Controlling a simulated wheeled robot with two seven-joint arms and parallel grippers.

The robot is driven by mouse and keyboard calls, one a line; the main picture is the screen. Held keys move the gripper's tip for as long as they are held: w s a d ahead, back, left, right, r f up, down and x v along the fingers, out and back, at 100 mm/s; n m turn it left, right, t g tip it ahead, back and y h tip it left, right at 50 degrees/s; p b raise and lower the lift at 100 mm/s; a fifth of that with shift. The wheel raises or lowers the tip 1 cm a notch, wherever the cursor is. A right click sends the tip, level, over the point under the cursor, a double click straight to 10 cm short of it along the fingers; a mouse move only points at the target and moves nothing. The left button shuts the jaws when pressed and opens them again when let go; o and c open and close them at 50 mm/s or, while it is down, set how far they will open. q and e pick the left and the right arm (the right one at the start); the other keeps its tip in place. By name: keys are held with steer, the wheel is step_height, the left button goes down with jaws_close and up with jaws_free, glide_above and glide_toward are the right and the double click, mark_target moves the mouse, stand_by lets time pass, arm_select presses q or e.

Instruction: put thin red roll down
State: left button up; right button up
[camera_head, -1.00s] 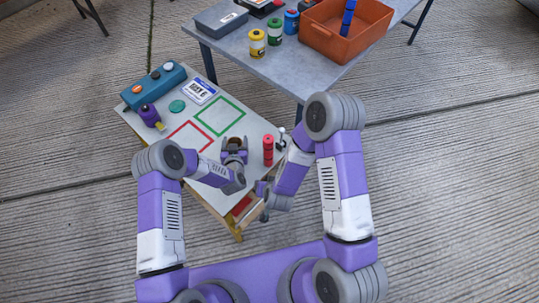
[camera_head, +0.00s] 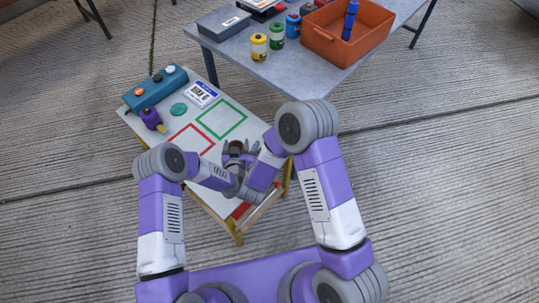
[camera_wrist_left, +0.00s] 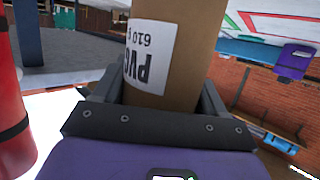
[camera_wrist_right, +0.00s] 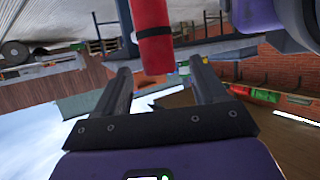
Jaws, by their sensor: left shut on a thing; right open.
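The thin red roll (camera_wrist_right: 153,36), with a dark band, shows at the top centre of the right wrist view, just ahead of the fingers and apart from them. My right gripper (camera_wrist_right: 158,85) is open and empty. A large red banded cylinder (camera_wrist_left: 10,110), likely the same roll, fills the left edge of the left wrist view. My left gripper (camera_head: 238,154) is shut on a brown roll (camera_wrist_left: 172,50) with a white PVC label. This roll also shows in the head view (camera_head: 236,147), over the small table.
The small table (camera_head: 180,118) has red (camera_head: 190,140) and green (camera_head: 222,118) outlines, a teal button box (camera_head: 155,88), a purple item (camera_head: 150,117) and a label card (camera_head: 201,94). Behind it, a grey table (camera_head: 290,65) holds cans and an orange bin (camera_head: 345,42).

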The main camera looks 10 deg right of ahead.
steer(key=x, duration=0.5)
steer(key=shift+w+d+f, duration=0.15)
steer(key=shift+w+f, duration=0.05)
steer(key=shift+c, duration=0.3)
